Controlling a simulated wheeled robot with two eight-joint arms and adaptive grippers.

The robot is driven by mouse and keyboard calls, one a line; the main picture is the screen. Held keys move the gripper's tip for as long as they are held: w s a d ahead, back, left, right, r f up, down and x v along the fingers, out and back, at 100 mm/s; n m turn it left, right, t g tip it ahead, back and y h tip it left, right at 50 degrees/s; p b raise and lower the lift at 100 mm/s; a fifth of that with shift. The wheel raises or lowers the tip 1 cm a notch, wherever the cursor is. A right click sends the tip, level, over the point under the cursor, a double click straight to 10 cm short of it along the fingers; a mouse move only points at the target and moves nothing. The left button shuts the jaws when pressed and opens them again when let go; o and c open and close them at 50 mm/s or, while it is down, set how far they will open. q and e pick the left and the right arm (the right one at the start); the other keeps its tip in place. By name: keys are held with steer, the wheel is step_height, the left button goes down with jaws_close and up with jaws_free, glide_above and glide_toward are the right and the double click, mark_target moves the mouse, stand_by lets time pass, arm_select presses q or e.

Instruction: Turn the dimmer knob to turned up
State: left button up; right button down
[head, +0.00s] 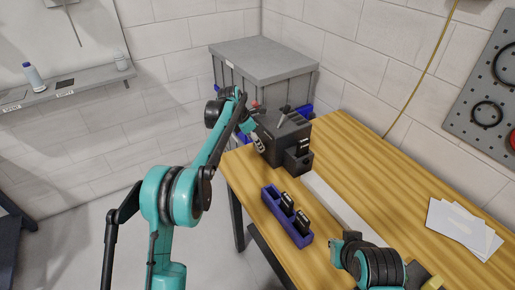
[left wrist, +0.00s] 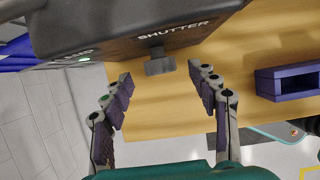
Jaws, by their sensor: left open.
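A dark box-shaped fixture (head: 283,135) stands at the far left part of the wooden table. In the left wrist view its dark face (left wrist: 120,32) fills the top, with the label SHUTTER. A small dark knob (left wrist: 160,66) sticks out from that face beside the label; no dimmer label is readable. My left gripper (left wrist: 160,78) is open, with its fingertips on either side of the knob and gaps showing. In the head view my left gripper (head: 259,143) is at the fixture's left side, and the knob cannot be made out. My right arm shows at the bottom right; its jaws are unclear.
A blue-purple holder (head: 287,222) with dark items stands on the table in front of the fixture; its end shows in the left wrist view (left wrist: 288,82). A grey bin (head: 265,75) stands behind. Papers (head: 462,228) lie at right. The table's middle is mostly clear.

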arm_select(q)
steer(key=shift+b+x, duration=0.4)
steer(key=shift+x, duration=1.3)
steer(key=c, duration=1.2)
steer(key=shift+o, duration=0.2)
steer(key=shift+t, duration=0.3)
steer(key=shift+s+d+f+m+t+y, duration=0.1)
steer(key=shift+s+m+t+y, duration=0.05)
steer(key=shift+t+y, duration=0.35)
steer(key=shift+s+d+m+t+y, duration=0.15)
steer(key=shift+t+y, duration=0.25)
steer(key=shift+t, duration=0.2)
steer(key=shift+s+f+m+t+y+b, duration=0.15)
steer(key=shift+m+t+y+b, duration=0.3)
steer(key=shift+t+y, duration=0.65)
steer(key=shift+t, duration=0.4)
